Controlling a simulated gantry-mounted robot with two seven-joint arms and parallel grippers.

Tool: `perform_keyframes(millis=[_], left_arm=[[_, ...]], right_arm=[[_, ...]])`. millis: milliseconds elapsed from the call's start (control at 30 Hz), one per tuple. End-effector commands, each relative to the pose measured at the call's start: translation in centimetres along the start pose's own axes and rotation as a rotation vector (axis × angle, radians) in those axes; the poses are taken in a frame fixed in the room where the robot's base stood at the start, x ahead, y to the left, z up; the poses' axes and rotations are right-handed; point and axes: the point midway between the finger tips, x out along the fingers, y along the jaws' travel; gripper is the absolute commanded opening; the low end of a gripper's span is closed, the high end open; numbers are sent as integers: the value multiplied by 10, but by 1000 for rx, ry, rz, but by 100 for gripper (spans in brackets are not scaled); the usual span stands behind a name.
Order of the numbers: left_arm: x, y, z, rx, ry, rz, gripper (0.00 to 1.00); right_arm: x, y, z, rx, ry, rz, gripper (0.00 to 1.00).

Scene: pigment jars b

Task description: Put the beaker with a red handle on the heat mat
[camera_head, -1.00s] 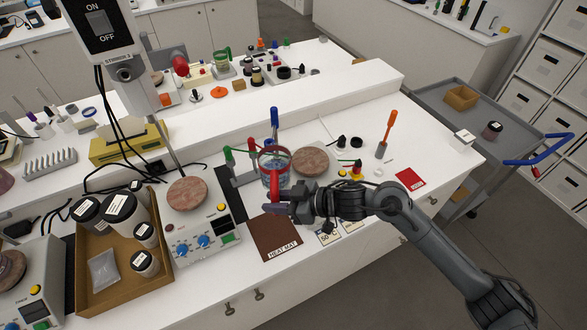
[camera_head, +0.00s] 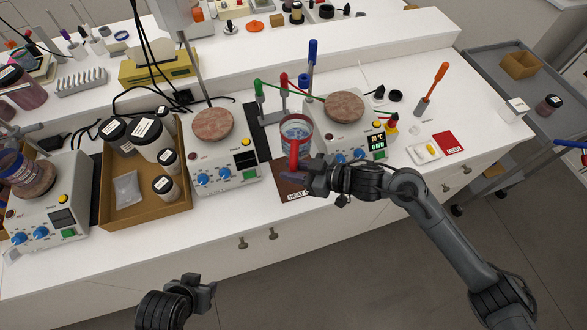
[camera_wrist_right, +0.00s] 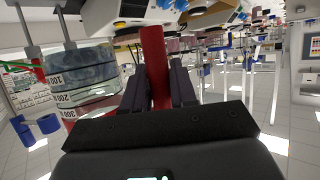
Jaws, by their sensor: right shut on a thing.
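The beaker (camera_head: 296,128) is clear with graduations and a red handle (camera_head: 293,155). My right gripper (camera_head: 292,176) is shut on the handle, and the red bar shows between its fingers in the right wrist view (camera_wrist_right: 157,70). The beaker (camera_wrist_right: 85,75) is left of the fingers there. In the head view it appears just behind the brown heat mat (camera_head: 293,195), which is largely hidden by my gripper. I cannot tell the beaker's height above the bench. My left gripper (camera_head: 205,289) is low in the head view, apart from the bench; its jaw opening is unclear.
Hot plates (camera_head: 224,160) and (camera_head: 345,125) flank the beaker. Behind it stand holders with green, red and blue handles (camera_head: 284,82). A brown box (camera_head: 140,212) of jars is at left. A red card (camera_head: 448,143) lies right. The front bench edge is close.

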Motion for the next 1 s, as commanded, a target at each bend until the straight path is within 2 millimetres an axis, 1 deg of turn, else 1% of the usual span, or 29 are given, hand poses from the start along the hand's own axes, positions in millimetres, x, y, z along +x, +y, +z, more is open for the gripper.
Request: perform_keyframes(millis=[33, 700, 767, 867, 1000], left_arm=[[12, 0, 4, 2, 0, -1, 43], [86, 1, 28, 8, -1, -7, 43], [93, 1, 30, 7, -1, -5, 43], [95, 2, 31, 3, -3, -2, 43], [100, 4, 32, -2, 0, 2, 43]], right_arm=[[4, 0, 9, -2, 3, 1, 0], [32, 0, 75, -3, 3, 1, 0], [34, 0, 81, -3, 3, 1, 0], [37, 0, 88, 0, 2, 0, 0], [43, 0, 104, 0, 3, 1, 0]])
